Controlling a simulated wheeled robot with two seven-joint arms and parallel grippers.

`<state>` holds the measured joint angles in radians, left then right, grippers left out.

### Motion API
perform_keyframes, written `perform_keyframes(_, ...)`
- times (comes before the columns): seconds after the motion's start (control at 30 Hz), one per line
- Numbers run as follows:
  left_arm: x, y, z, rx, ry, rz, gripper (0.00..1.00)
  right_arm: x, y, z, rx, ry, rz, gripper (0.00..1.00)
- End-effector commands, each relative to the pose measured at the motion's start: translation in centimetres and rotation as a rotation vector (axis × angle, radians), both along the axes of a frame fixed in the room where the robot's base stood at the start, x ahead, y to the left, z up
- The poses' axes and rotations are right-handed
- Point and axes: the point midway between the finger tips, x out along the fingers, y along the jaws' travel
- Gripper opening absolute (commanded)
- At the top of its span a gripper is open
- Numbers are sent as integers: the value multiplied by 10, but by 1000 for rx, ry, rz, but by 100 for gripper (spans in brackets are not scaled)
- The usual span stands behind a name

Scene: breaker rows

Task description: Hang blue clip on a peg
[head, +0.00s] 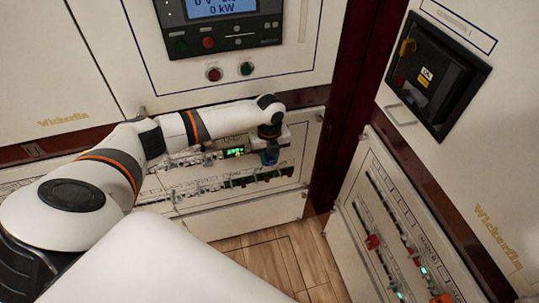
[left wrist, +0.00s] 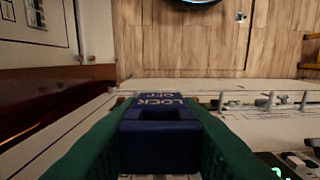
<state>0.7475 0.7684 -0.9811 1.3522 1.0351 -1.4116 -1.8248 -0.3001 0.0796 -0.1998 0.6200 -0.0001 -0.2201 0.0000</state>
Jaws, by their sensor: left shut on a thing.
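The blue clip (left wrist: 158,125), marked "LOCK OFF", is held between the green fingers of my left gripper (left wrist: 160,112), which is shut on it. In the head view, the blue clip (head: 270,156) shows small and dark below my left gripper (head: 268,145), in front of the low breaker panel. Several small grey pegs (left wrist: 271,100) stand along a pale ledge to the right of the clip in the left wrist view. The clip appears apart from them. My right gripper is not in view.
The low breaker panel (head: 250,208) has rows of switches and a green-lit display (head: 233,152). A second breaker panel (head: 352,232) with red parts (head: 372,242) stands at the right, past a dark red post (head: 345,110). Wooden floor (head: 275,262) lies open below.

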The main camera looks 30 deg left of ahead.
Motion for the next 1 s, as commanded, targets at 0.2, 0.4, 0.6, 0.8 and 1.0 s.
perform_keyframes(0.2,0,0,0,-1,-1,0,8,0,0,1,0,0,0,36)
perform_keyframes(0.4,1,1,0,0,-1,0,8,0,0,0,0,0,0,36)
perform_keyframes(0.6,5,5,0,1,-1,2,8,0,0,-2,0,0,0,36)
perform_keyframes(0.8,8,9,0,0,-1,0,8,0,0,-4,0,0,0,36)
perform_keyframes(1.0,11,12,0,1,-1,2,8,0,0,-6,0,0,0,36)
